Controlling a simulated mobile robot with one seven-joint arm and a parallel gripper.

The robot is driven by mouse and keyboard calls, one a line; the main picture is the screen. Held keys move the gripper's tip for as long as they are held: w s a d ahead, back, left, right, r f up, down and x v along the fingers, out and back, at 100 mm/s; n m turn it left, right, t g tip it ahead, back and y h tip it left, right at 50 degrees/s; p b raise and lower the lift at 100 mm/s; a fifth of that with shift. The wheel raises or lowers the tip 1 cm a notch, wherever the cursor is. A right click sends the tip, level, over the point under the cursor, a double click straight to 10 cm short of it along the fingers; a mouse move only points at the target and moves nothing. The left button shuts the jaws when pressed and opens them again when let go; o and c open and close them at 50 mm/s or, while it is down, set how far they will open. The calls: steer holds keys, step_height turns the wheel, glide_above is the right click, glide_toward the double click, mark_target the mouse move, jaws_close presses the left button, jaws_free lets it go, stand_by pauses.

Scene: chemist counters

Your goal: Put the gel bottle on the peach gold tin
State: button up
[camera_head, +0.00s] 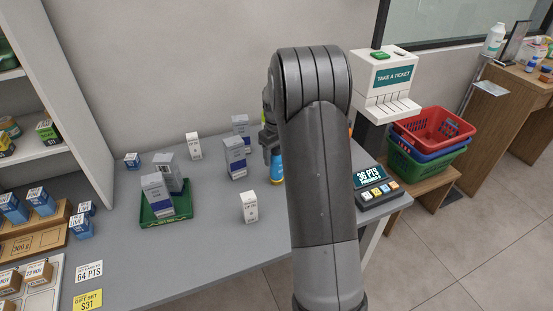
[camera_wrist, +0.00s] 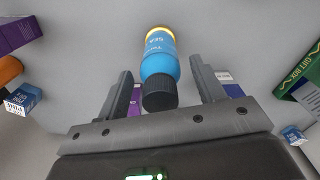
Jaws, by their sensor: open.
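A blue bottle with a black cap and a yellow-orange band at its far end shows in the wrist view (camera_wrist: 160,60); I take it for the gel bottle. In the head view it is partly hidden by my arm, its blue side (camera_head: 277,168) visible on the grey counter. My gripper (camera_wrist: 160,78) is open, its two fingers apart on either side of the bottle, with clear gaps. In the head view my gripper (camera_head: 270,148) is just above the bottle. I cannot make out a peach gold tin; an orange thing (camera_wrist: 10,68) at the left edge of the wrist view is cut off.
A green tray (camera_head: 149,219) with grey-blue boxes stands left on the counter (camera_head: 215,255). A white box (camera_head: 249,207), a blue-white box (camera_head: 235,158) and a points display (camera_head: 378,190) stand around. A ticket dispenser (camera_head: 385,85) is at the back right.

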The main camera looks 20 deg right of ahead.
step_height(320, 180, up, 10)
steer(key=shift+a+f, duration=0.1)
steer(key=s+a+r+m+t, duration=0.1)
steer(key=s+a+r, duration=0.45)
steer(key=s, duration=0.25)
steer(key=s+a+r+m+t, duration=0.1)
steer(key=s+a+r+t, duration=0.1)
steer(key=s+a+r, duration=0.35)
steer(key=s+a+t, duration=0.1)
steer(key=s+a, duration=0.1)
steer(key=s, duration=0.8)
steer(key=s+a+f+m+t, duration=0.1)
steer(key=s+a, duration=0.1)
steer(key=s, duration=0.8)
steer(key=shift+f+m+t, duration=0.25)
steer(key=shift+m+t, duration=0.05)
